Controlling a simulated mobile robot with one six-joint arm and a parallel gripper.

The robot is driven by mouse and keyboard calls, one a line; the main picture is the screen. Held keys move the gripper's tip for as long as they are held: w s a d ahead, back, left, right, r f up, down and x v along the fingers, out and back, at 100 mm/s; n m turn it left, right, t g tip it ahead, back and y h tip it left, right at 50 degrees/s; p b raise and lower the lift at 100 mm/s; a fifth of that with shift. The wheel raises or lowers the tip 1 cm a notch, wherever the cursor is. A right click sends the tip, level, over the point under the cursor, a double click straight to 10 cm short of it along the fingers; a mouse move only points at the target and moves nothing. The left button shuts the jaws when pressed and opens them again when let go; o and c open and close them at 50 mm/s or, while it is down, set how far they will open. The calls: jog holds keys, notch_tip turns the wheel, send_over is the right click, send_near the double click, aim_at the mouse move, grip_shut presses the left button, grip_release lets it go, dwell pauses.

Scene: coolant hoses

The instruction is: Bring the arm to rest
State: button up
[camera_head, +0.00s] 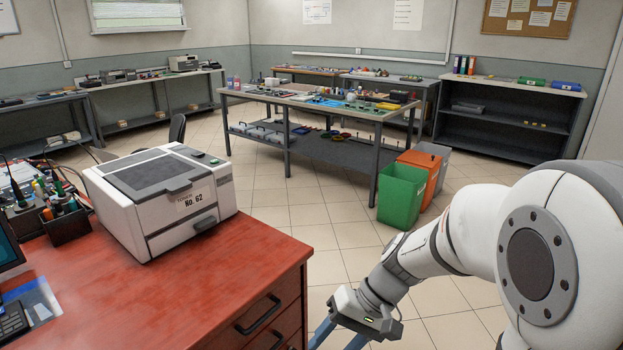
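My arm (455,235) comes in from the right edge and slopes down to the left. My gripper (335,340) is at the bottom of the head view, to the right of the red desk. Two blue fingers show, set apart at their bases, but the bottom edge cuts off the fingertips. Whether anything is between the fingertips cannot be seen.
The red desk (250,262) with drawers stands at the left, bearing a white printer-like box (165,195) marked "No. 62". A green bin (402,192) and an orange bin (420,165) stand behind my arm. A workbench (300,98) stands at the middle back; tiled floor between is clear.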

jog(key=s+d+r+t+h+p, duration=0.2)
jog(key=s+d+r+h+p, duration=0.1)
jog(key=r, duration=0.4)
jog(key=s+d+r+t+h+p, duration=0.2)
jog(key=d+r+p, duration=0.3)
jog(key=d+r, duration=0.3)
jog(key=shift+s+r+m+t+h, duration=0.25)
jog(key=shift+s+m+t+h, duration=0.2)
jog(key=shift+h, duration=0.45)
